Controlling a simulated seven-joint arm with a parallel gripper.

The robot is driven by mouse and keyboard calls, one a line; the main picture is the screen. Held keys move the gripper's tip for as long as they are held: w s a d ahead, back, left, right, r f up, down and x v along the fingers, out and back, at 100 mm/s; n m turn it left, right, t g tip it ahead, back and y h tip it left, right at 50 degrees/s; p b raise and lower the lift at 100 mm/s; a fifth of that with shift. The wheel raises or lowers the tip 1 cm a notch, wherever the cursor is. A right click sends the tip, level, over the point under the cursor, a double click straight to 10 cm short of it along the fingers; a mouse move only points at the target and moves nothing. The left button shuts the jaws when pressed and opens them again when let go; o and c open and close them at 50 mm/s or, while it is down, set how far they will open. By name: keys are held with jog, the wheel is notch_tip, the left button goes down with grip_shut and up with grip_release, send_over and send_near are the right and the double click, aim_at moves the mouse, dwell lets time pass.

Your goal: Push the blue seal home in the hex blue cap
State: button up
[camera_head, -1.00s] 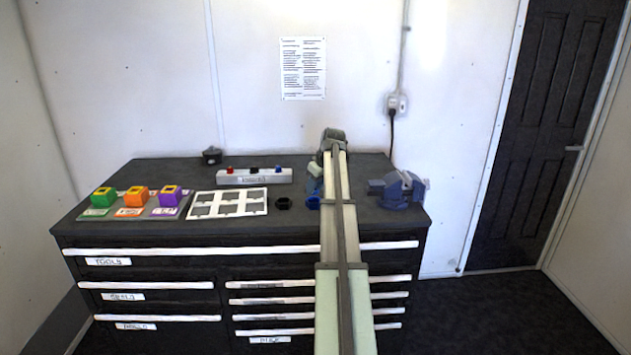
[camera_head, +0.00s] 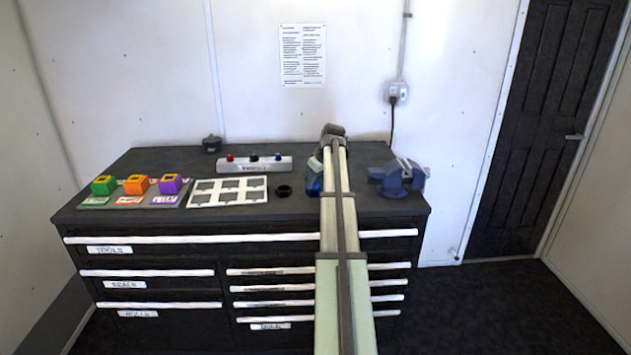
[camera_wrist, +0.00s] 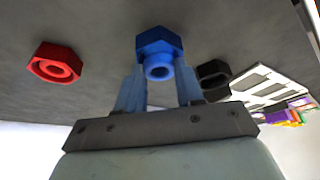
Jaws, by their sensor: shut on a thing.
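In the wrist view, the blue hex cap (camera_wrist: 160,40) is at top centre, at the fingertips. A round blue seal (camera_wrist: 158,70) shows against its near face, between the two bluish fingers of my gripper (camera_wrist: 160,76). The gripper is shut on the seal. The seal seems to be at the cap's mouth; I cannot tell how deep it sits. In the head view, my gripper (camera_head: 315,184) is low over the bench, and my arm largely hides the cap and seal.
A red hex cap (camera_wrist: 55,63) and a black hex cap (camera_wrist: 213,76) flank the blue one in the wrist view. A white slotted plate (camera_head: 228,191) lies left on the bench. A rack (camera_head: 254,165) stands behind, and a blue vise (camera_head: 402,178) stands right.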

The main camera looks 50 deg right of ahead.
jog(key=o, duration=1.1)
jog(key=shift+o, duration=0.3)
jog(key=shift+o, duration=1.2)
jog(key=shift+r, duration=0.15)
jog(key=shift+r, duration=2.85)
